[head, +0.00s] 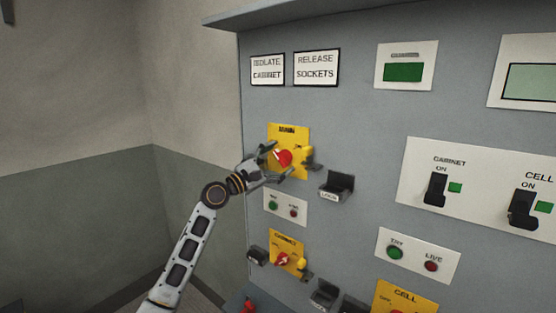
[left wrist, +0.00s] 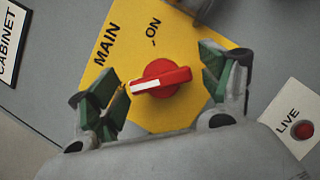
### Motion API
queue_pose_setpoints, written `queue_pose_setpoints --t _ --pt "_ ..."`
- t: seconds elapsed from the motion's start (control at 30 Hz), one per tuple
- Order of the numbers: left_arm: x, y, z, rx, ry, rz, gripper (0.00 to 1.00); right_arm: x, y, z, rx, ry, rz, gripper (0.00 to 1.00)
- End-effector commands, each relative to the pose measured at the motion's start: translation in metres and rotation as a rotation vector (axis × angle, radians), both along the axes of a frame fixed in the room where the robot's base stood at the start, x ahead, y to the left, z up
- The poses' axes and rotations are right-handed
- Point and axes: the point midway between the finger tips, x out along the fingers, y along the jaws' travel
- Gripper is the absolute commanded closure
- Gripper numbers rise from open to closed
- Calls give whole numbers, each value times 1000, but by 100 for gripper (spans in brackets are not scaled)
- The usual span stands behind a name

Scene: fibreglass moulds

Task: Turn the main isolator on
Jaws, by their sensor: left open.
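The main isolator is a red rotary knob (head: 285,157) on a yellow plate (head: 290,131) marked MAIN. In the left wrist view the knob (left wrist: 162,78) has a bar with a white stripe, which points left and slightly down, away from the ON mark (left wrist: 153,32). My left gripper (head: 277,163) is open in front of the plate. In the left wrist view its green-padded fingers (left wrist: 165,84) stand on either side of the knob, with gaps showing between pads and knob. My right gripper is in neither view.
A dark holder (head: 337,187) juts out at lower right. Below are a small indicator panel (head: 286,207) and the yellow cabinet isolator (head: 286,254). Left of the grey cabinet there is free room before the wall.

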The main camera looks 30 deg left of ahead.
Motion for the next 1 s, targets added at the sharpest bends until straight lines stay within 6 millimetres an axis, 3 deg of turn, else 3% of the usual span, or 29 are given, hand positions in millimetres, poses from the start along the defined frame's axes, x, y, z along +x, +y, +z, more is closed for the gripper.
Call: queue_pose_setpoints --t 0.23,0.6,1.0 --pt "0 0 0 0 0 0 22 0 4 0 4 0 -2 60" --pt "0 0 0 -1 0 0 66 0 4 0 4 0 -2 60" --pt "0 0 0 60 -6 -1 66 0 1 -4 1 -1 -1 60"
